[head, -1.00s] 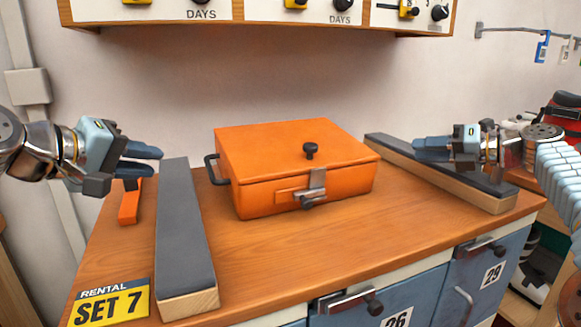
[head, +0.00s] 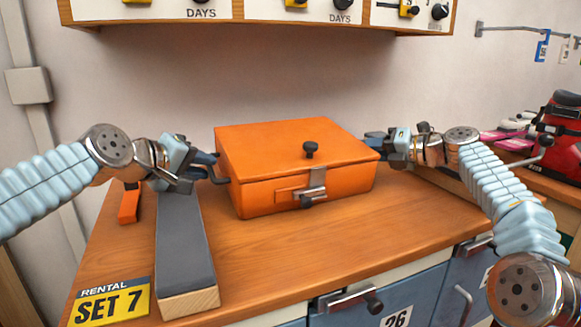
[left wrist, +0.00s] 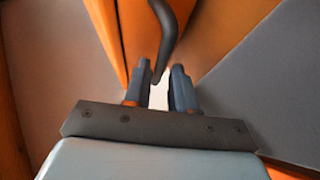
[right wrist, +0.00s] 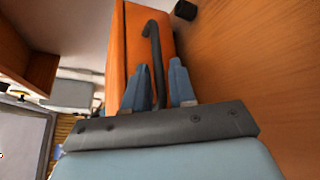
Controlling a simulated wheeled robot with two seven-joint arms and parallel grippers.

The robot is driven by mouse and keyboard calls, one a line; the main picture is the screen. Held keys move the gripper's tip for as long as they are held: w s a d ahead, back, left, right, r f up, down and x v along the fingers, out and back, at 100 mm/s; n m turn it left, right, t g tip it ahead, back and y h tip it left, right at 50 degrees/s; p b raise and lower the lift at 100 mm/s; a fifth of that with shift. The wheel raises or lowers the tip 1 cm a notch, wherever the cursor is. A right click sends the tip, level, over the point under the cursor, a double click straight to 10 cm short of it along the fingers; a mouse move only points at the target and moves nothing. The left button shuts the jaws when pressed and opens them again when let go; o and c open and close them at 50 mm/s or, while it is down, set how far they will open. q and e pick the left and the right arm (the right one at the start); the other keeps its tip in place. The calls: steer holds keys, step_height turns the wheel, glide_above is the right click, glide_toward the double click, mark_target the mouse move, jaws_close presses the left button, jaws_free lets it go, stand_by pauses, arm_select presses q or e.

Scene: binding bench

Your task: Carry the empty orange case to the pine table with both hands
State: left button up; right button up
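The orange case (head: 290,165) sits on the wooden bench top with its lid down and front latch showing. I cannot see inside it. My left gripper (head: 218,170) is at the case's left end. In the left wrist view the dark left handle (left wrist: 166,40) reaches between its fingers, which stand apart. My right gripper (head: 368,141) is at the case's right end. In the right wrist view the right handle (right wrist: 155,62) runs between its two spread fingers, with small gaps beside it. I cannot identify the pine table in any view.
A control panel (head: 260,12) hangs above. A red item (head: 562,120) stands at the right. The bench top (head: 300,255) is free in front.

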arm_select(q)
steer(key=shift+w, duration=0.1)
arm_select(e)
steer(key=shift+a, duration=0.1)
arm_select(q)
jaws_close()
arm_select(e)
jaws_close()
steer(key=shift+w, duration=0.1)
stand_by(0.9)
